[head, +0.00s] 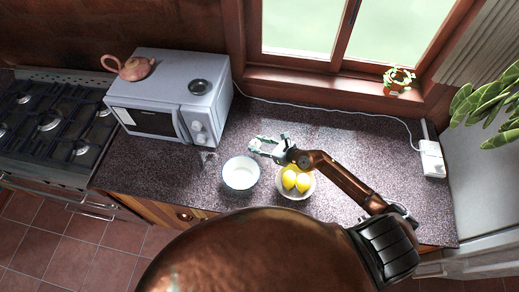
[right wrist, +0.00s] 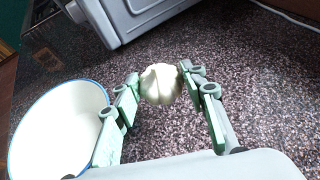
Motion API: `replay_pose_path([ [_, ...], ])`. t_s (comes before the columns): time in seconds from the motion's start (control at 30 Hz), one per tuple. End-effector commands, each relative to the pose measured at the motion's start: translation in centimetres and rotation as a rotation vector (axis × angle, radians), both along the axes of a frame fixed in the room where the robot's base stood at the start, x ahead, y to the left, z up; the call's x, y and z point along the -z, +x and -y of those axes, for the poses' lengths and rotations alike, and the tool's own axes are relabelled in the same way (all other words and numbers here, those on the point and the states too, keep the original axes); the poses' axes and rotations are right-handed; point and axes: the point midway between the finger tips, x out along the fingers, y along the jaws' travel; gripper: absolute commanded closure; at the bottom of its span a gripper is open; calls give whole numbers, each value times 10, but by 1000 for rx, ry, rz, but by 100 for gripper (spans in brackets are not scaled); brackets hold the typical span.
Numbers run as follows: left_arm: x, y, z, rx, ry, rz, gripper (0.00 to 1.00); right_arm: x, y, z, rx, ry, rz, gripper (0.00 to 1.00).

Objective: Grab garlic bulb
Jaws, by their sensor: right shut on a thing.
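The white garlic bulb (right wrist: 160,84) sits between the two green-padded fingers of my right gripper (right wrist: 158,92) in the right wrist view. The fingers press on it from both sides, so the gripper is shut on it. The dark speckled counter shows behind the bulb; I cannot tell whether the bulb touches it. In the head view my right gripper (head: 265,146) is over the counter, behind the white bowl and the bowl of lemons. The bulb is too small there to make out clearly. My left gripper is not in view.
An empty white bowl with a blue rim (head: 240,174) stands close to the gripper. A bowl of lemons (head: 296,181) is under my right arm. The counter's right part (head: 370,150) is mostly clear.

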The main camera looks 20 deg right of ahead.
Motion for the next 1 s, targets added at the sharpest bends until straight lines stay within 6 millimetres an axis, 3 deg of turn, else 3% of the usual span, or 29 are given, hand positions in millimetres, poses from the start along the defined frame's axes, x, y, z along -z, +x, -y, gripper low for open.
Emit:
replay_pose_path([
  [0.27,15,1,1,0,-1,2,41,36,4,6,1,2,-1,82],
  [0.67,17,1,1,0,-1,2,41,41,4,6,0,-1,0,82],
  [0.7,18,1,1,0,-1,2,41,41,4,6,0,-1,0,61],
  [1.0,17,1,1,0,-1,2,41,40,4,6,0,-1,0,44],
])
